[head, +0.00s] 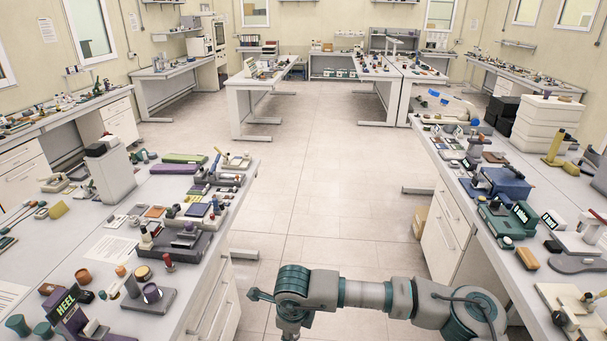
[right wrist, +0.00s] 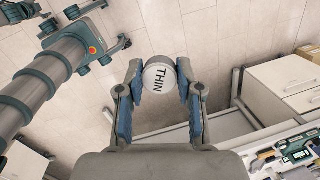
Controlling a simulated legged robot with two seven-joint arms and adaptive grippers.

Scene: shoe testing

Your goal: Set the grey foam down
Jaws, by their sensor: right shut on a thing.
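My right gripper (right wrist: 160,72) is shut on a round pale grey piece (right wrist: 159,80) lettered "THIN" in the right wrist view. Its blue-padded fingers press the piece from both sides. The piece is in the air, with the tiled floor behind it. I take it to be the grey foam; its depth is hidden. In the head view my right arm reaches in from the lower right, and the held piece cannot be made out. My left gripper cannot be identified in either view.
The right bench (head: 407,116) holds a teal box (head: 507,218) with small labels, a blue box (head: 505,184) and stacked white trays (head: 545,125). The left bench (head: 113,222) is crowded with small parts and a purple "HEEL" stand (head: 72,318). The floor between is clear.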

